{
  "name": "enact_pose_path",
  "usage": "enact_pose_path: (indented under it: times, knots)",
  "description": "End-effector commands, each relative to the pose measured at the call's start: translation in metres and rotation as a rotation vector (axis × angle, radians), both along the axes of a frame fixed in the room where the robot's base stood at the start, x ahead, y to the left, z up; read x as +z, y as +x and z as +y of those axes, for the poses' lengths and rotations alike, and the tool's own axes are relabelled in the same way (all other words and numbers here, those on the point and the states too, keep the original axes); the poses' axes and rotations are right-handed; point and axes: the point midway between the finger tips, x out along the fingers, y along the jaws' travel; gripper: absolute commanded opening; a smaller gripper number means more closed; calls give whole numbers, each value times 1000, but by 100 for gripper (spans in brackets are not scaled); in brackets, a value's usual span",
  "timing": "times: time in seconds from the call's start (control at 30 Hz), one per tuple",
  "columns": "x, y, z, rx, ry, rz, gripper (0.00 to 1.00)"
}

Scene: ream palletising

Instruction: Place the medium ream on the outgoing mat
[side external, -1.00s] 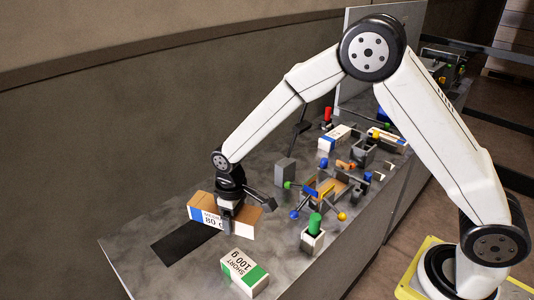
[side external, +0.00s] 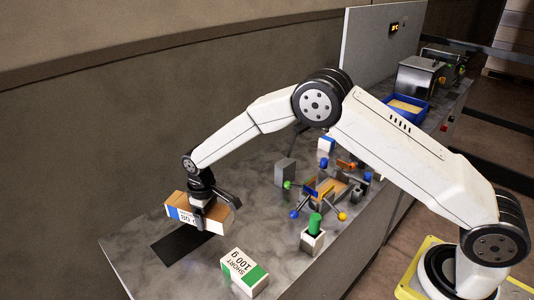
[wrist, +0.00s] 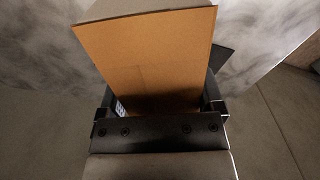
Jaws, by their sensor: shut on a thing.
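My gripper (side external: 199,213) is shut on a brown and white ream with a blue end (side external: 216,217). Its label is partly covered by a finger and reads "80 g"; I take it as the medium ream. The ream hangs level above the black outgoing mat (side external: 178,248), which is bare where it shows. In the wrist view the ream's brown face (wrist: 150,60) fills the space between the fingers. A dark corner, likely the mat, shows beyond its right edge.
A white and green ream marked "SHORT 100 g" (side external: 243,273) lies right of the mat near the front edge. A holder with a green peg (side external: 313,238), a rack with coloured knobs (side external: 322,190) and a grey block (side external: 285,172) stand farther right. A wall runs behind the bench.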

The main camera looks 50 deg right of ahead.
Motion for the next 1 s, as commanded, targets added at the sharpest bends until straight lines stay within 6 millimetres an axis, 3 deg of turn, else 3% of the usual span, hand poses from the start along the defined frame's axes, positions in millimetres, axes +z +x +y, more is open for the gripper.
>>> enact_pose_path:
  times: [0.53,1.0]
  knots:
    - [-43,35,8,0,0,-1,15]
    - [-50,41,9,0,0,0,15]
